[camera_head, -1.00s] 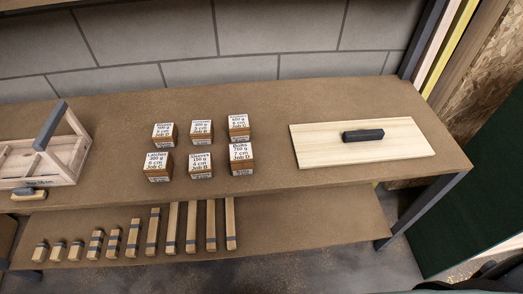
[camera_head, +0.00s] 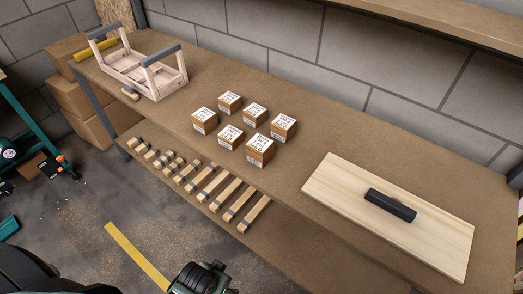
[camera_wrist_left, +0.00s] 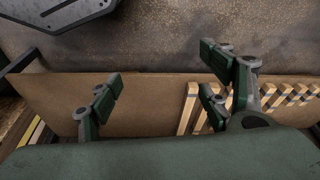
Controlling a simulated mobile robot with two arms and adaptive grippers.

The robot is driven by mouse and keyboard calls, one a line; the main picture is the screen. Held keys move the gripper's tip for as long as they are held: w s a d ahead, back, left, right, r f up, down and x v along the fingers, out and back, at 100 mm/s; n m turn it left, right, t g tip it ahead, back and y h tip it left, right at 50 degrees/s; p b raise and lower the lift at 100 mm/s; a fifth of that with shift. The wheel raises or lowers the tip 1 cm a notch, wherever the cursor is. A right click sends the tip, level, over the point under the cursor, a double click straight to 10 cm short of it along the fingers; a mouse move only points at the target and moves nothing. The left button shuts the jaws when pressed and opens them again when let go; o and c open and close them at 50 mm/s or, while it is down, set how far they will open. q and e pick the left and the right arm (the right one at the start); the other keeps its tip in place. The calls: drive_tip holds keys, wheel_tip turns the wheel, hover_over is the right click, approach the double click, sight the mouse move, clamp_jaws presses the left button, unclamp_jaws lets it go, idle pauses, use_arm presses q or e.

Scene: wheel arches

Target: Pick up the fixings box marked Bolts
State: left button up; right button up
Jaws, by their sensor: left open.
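Six small brown boxes with white labels stand in two rows on the bench. The Bolts box (camera_head: 260,150) is the front right one; its label reads Bolts in the earlier head view and is too small to read now. It stands upright, apart from any gripper. My left gripper (camera_wrist_left: 160,82) is open and empty in the left wrist view, with bare board and part of the wooden strips behind its fingers. No box shows in that view. My right gripper is not in view.
A wooden carrier (camera_head: 145,76) stands at the bench's left end. A pale board (camera_head: 335,190) with a dark block (camera_head: 390,205) lies at the right. Several wooden strips (camera_head: 226,192) lie on the lower shelf. Bare bench (camera_head: 300,165) lies between boxes and board.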

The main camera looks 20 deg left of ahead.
use_arm(q)
drive_tip(key=w+r+t, duration=0.2)
drive_tip(key=w+r, duration=0.2)
drive_tip(key=r, duration=1.1)
drive_tip(key=m+t+h, duration=0.2)
drive_tip(key=t+h, duration=0.3)
drive_tip(key=t, duration=0.4)
approach(260, 145)
drive_tip(key=w+f, duration=0.2)
drive_tip(key=w, duration=0.1)
drive_tip(key=shift+w+d+f, duration=0.1)
drive_tip(key=shift+f, duration=0.25)
drive_tip(key=shift+w+d, duration=0.1)
drive_tip(key=shift+w, duration=0.25)
drive_tip(key=x, duration=0.7)
drive_tip(key=shift+s+d+p, duration=0.1)
drive_tip(key=shift+d+p, duration=0.05)
drive_tip(key=shift+p, duration=0.25)
clamp_jaws()
drive_tip(key=shift+r, duration=0.2)
